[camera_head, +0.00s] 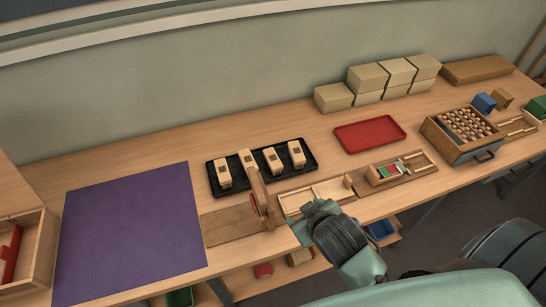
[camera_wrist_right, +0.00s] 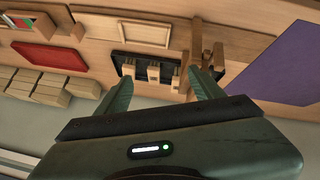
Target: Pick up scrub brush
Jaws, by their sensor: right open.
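A black tray (camera_head: 235,191) on the bench holds several pale wooden blocks, one of them at its right end (camera_head: 297,153). The blocks have dark marks on top; I cannot tell for sure which thing is the scrub brush. My right gripper (camera_head: 312,214) is in front of the tray, near a shallow wooden tray, with its fingers partly hidden by its wrist. In the right wrist view the gripper (camera_wrist_right: 160,74) is open and empty, its two green fingers apart. The blocks (camera_wrist_right: 153,73) and black tray show beyond them. My left gripper is not in view.
A wooden stand (camera_head: 259,197) with an upright post is just left of the right gripper. A purple mat (camera_head: 130,235) lies left. A red tray (camera_head: 370,134), stacked pale boxes (camera_head: 368,77) and a wooden box with rows of pieces (camera_head: 455,148) are to the right.

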